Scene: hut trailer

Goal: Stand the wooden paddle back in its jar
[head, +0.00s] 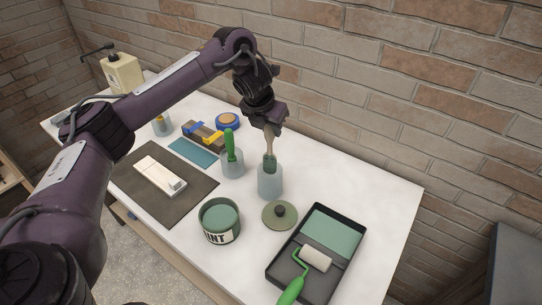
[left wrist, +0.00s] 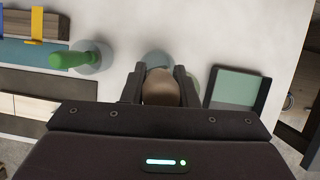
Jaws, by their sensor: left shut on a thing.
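My left gripper (head: 271,122) points down above the table and is shut on the wooden paddle (head: 269,142). The paddle hangs upright, its lower end stained green. That end overlaps the mouth of the tall pale glass jar (head: 270,184) in the head view and appears to be inside it. How deep it reaches is hard to tell. In the left wrist view the paddle's rounded brown top (left wrist: 160,88) sits between the fingers (left wrist: 160,94), and the jar (left wrist: 157,58) is mostly hidden behind it. My right gripper is not in view.
A jar with a green-handled brush (head: 231,160) stands left of the tall jar. A paint tin (head: 220,237), a round lid (head: 279,215) and a roller tray (head: 279,254) lie nearer. A brick wall (head: 390,80) runs behind the white table (head: 375,205).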

